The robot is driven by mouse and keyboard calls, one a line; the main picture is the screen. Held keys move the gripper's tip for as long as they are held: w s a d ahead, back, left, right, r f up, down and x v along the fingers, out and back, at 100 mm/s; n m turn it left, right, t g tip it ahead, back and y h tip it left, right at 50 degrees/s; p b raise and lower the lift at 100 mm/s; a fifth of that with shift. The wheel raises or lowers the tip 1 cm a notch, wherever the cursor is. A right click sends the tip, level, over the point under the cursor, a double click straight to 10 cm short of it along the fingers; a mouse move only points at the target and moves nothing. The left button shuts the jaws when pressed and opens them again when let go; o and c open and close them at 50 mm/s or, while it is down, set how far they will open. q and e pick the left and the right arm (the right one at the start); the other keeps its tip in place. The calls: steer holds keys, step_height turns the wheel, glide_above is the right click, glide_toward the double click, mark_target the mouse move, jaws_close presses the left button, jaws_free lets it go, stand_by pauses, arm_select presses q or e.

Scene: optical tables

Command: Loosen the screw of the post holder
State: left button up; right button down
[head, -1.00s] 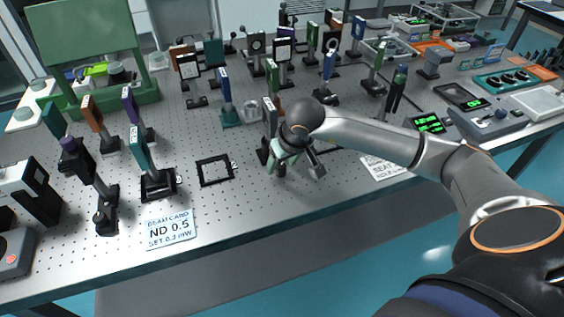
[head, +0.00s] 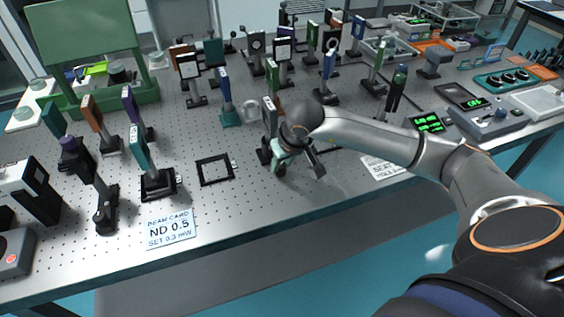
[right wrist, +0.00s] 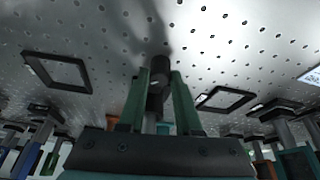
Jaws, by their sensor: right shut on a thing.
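My right gripper (head: 277,168) is at the post holder (head: 264,151), a dark holder near the front middle of the table in the head view. It carries an upright mount with a pale-edged plate (head: 270,113). In the right wrist view the two green fingers of my right gripper (right wrist: 159,78) are closed around a dark cylindrical knob (right wrist: 160,66), which looks like the holder's screw. The exact contact is partly hidden by the fingers. My left gripper is in neither view.
An empty black square frame (head: 215,170) lies left of the gripper. A teal mount (head: 152,170) and a beam card (head: 170,229) are further left. Several optics stand behind. A paper card (head: 384,167) lies to the right under my arm.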

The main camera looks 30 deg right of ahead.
steer(key=shift+m+h+b, duration=0.3)
steer(key=shift+m+b, duration=0.15)
steer(key=shift+m, duration=0.35)
steer(key=c, duration=0.6)
jaws_free()
steer(key=shift+r, duration=0.1)
steer(key=v, duration=1.2)
steer(key=shift+r, duration=0.25)
